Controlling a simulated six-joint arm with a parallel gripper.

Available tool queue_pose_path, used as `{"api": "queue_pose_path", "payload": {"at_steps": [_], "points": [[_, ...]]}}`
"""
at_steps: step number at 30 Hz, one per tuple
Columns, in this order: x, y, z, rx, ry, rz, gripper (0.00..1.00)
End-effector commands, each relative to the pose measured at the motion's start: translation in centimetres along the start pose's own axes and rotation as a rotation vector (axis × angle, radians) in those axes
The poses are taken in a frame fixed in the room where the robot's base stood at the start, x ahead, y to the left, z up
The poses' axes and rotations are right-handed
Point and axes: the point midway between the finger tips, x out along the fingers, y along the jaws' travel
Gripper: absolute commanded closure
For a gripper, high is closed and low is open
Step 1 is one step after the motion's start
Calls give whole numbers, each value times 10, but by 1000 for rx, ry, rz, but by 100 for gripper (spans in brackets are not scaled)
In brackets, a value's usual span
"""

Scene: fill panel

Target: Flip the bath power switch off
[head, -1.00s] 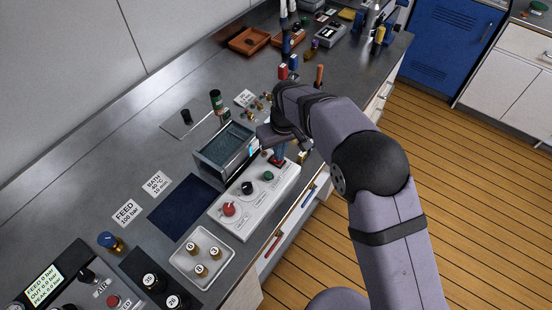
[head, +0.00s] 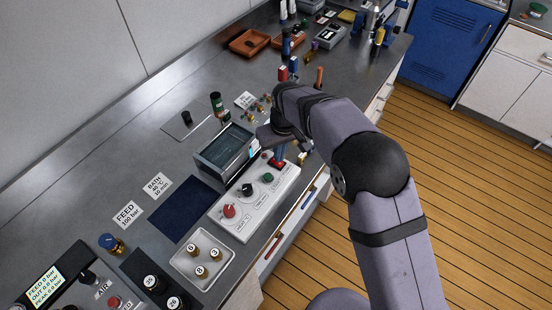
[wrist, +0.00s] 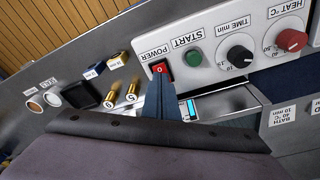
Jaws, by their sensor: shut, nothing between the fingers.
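The bath's white control panel (head: 244,211) runs along the bench's front edge, with the bath tank (head: 226,150) behind it. The red POWER switch (wrist: 161,69) sits at the panel's end next to the POWER label, with a white mark like a 0 showing. In the head view the red switch (head: 276,164) shows just under my fingers. My gripper (wrist: 160,82) is shut and empty, its blue fingertips at the switch's edge in the wrist view. I cannot tell whether they touch it. A cyan display (wrist: 188,109) shows beside the fingers.
The green START button (wrist: 194,56), TIME knob (wrist: 239,56) and red HEAT knob (wrist: 291,40) line the same panel. Brass fittings (wrist: 131,91) stand close on the other side. A tray of numbered fittings (head: 203,258) lies beyond the panel's near end.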

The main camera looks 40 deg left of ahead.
Motion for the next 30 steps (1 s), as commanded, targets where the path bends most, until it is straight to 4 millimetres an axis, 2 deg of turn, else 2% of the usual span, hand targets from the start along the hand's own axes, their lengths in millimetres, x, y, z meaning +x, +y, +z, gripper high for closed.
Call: {"api": "queue_pose_path", "payload": {"at_steps": [1,19,30], "points": [[-7,0,-1,0,1,0,100],[-50,0,-8,0,1,0,100],[-56,0,-8,0,0,0,100]]}}
